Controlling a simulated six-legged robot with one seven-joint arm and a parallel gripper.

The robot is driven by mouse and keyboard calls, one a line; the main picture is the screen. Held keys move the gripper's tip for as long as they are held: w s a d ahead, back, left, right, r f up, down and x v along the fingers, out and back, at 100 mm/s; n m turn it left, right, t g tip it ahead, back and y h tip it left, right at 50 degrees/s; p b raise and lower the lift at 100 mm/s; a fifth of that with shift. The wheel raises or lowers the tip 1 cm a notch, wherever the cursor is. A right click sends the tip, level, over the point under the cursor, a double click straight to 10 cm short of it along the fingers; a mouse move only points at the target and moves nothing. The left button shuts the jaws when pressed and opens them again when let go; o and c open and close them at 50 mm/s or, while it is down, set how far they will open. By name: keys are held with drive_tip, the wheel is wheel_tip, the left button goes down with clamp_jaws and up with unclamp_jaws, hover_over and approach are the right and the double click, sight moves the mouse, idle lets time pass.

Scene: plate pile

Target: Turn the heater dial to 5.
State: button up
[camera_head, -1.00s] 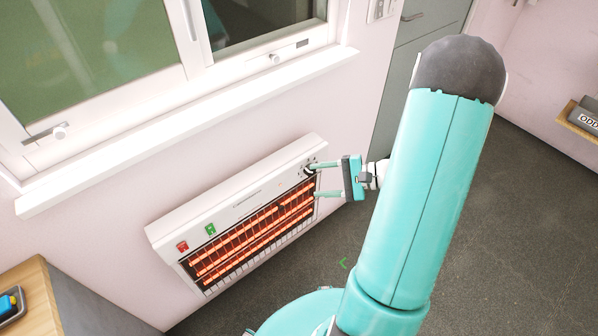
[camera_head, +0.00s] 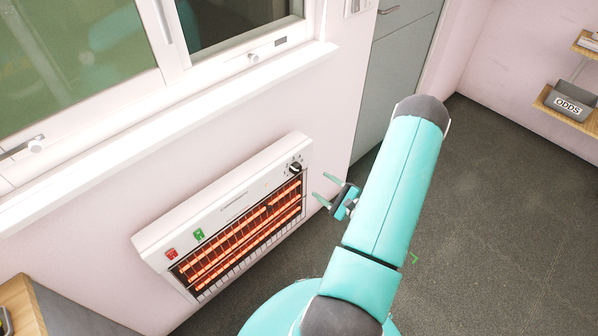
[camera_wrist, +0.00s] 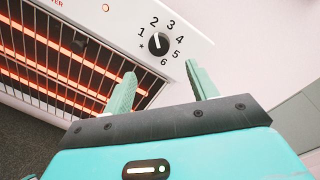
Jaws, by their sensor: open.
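The white wall heater (camera_head: 218,217) hangs below the window with its bars glowing orange. Its black dial (camera_head: 295,168) sits at the upper right end of the panel. In the wrist view the dial (camera_wrist: 158,43) is ringed by a star and the numbers 1 to 6. Its white mark points up, slightly left, seemingly near 2. My teal gripper (camera_head: 322,187) is open and empty, to the right of the heater and apart from the dial. In the wrist view its fingertips (camera_wrist: 160,70) stand either side of the dial's line, nearer the camera.
Red (camera_head: 171,254) and green (camera_head: 198,235) switches sit at the heater's left end. The window sill (camera_head: 170,135) juts out above. A grey door (camera_head: 398,80) stands right of the heater. The floor (camera_head: 490,230) to the right is clear.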

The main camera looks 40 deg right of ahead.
sight(299, 170)
drive_tip(key=w, duration=0.6)
drive_tip(key=w+a, duration=0.1)
drive_tip(key=w, duration=0.3)
drive_tip(key=shift+a, duration=0.1)
drive_tip(key=shift+s, duration=0.1)
drive_tip(key=c, duration=1)
drive_tip(key=shift+m, duration=0.3)
